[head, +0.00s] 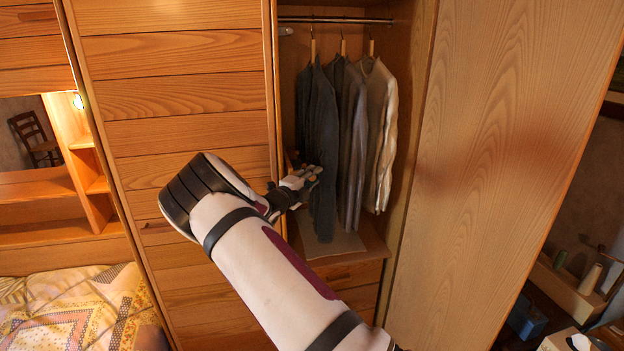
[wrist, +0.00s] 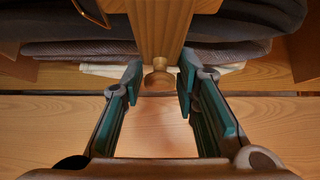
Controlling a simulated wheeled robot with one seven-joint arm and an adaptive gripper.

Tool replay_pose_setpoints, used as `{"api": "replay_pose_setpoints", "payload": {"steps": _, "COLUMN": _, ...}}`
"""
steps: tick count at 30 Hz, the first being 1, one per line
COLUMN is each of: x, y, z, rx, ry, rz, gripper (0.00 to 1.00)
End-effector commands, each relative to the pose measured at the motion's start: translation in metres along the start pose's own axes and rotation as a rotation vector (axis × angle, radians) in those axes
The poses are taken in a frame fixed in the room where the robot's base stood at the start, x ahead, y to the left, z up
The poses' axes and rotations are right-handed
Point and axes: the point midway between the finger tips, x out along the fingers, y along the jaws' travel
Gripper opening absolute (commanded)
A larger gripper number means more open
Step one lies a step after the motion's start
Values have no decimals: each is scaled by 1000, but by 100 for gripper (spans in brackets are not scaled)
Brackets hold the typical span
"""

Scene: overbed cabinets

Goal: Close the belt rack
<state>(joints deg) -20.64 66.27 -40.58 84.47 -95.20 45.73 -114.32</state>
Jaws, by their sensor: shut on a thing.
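In the wrist view, a wooden piece with vertical grooves (wrist: 160,28), which looks like the belt rack, ends in a round wooden knob (wrist: 159,79). My gripper (wrist: 160,70) has its two teal-padded fingers on either side of this knob and is shut on it. In the head view my gripper (head: 304,178) is at the left side of the open wardrobe compartment, in front of the dark garments. The rack cannot be made out in the head view, and how far it stands out cannot be told.
Several garments (head: 340,130) hang from a rail (head: 340,20) close behind my gripper. A slatted wooden door (head: 175,100) stands to the left and a large plain door (head: 500,150) to the right. A bed (head: 80,305) is at the lower left.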

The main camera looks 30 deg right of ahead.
Motion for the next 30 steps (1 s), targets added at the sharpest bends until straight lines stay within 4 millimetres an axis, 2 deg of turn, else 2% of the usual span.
{"api": "replay_pose_setpoints", "payload": {"steps": 10, "x": 27, "y": 3, "z": 29, "rx": 3, "ry": 0, "rz": -1, "gripper": 0}}
{"api": "replay_pose_setpoints", "payload": {"steps": 22, "x": 30, "y": 0, "z": 30, "rx": -1, "ry": -1, "rz": 1, "gripper": 0}}
{"api": "replay_pose_setpoints", "payload": {"steps": 23, "x": 30, "y": 0, "z": 30, "rx": -1, "ry": -1, "rz": 1, "gripper": 35}}
{"api": "replay_pose_setpoints", "payload": {"steps": 24, "x": 30, "y": 0, "z": 30, "rx": -1, "ry": -1, "rz": 1, "gripper": 41}}
{"api": "replay_pose_setpoints", "payload": {"steps": 30, "x": 30, "y": 0, "z": 30, "rx": 0, "ry": -1, "rz": 0, "gripper": 41}}
